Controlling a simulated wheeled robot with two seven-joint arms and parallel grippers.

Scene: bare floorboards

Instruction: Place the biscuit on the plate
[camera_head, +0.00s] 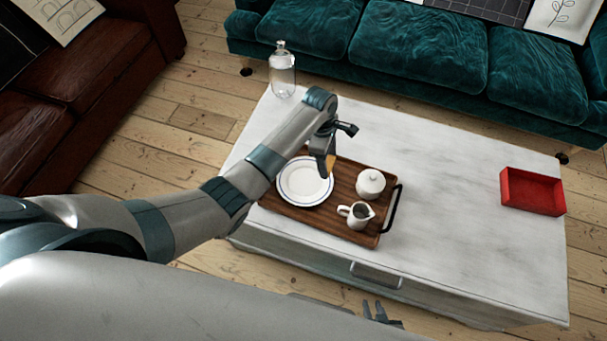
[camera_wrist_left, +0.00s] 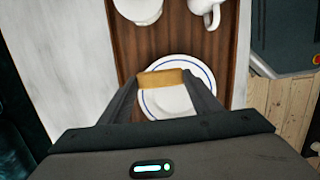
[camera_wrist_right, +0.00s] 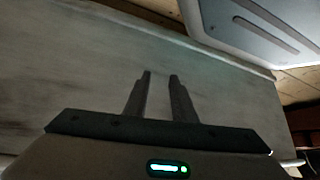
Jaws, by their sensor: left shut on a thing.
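The biscuit (camera_wrist_left: 162,79) is a golden-brown rectangular piece, held between the fingertips of my left gripper (camera_wrist_left: 160,84). In the head view the biscuit (camera_head: 330,162) shows as a small tan piece at that gripper (camera_head: 328,158), over the right part of the plate. The plate (camera_head: 305,190) is white with a blue ring and lies on the left part of the wooden tray; it also shows in the left wrist view (camera_wrist_left: 185,66). I cannot tell the exact gap between biscuit and plate. My right gripper (camera_head: 374,308) is empty, its fingers apart (camera_wrist_right: 160,76), beside the table's front.
The wooden tray (camera_head: 335,222) with dark handles also bears a white lidded pot (camera_head: 370,183) and a white jug (camera_head: 356,214). A red open box (camera_head: 532,191) stands at the right of the marble-topped table (camera_head: 450,200). A glass bottle (camera_head: 282,72) stands at the back left.

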